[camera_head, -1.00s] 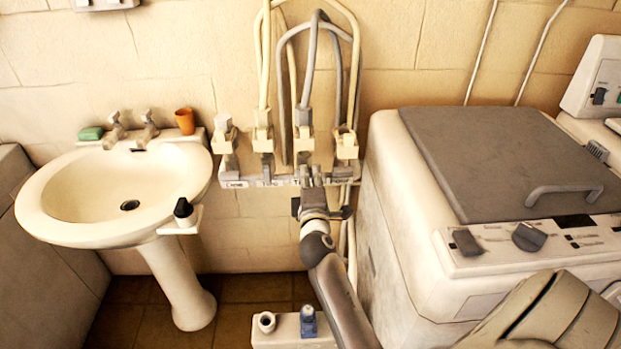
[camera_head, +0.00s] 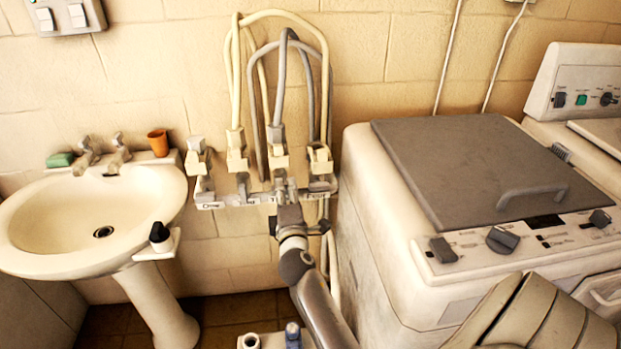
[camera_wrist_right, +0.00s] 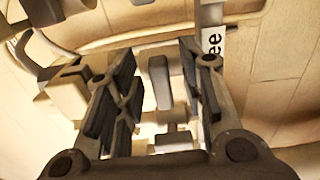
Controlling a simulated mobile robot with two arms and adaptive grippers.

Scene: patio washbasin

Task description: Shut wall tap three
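Wall tap three (camera_head: 276,140) is the third from the left in the row on the wall, with a grey hose on top. My right gripper (camera_head: 287,188) is just in front of its lower part and hides some of it and of its label. In the right wrist view a label ending in "ee" (camera_wrist_right: 214,42) shows beside the fingers. There my right gripper (camera_wrist_right: 158,95) is open, with a grey lever (camera_wrist_right: 160,82) between its two fingers. Gaps show on both sides of the lever. My left gripper is in neither view.
Wall tap one (camera_head: 197,158), wall tap two (camera_head: 237,150) and wall tap four (camera_head: 319,160) stand close on both sides. A washbasin (camera_head: 40,255) is at left. A washing machine (camera_head: 390,240) with a grey lid is close at right.

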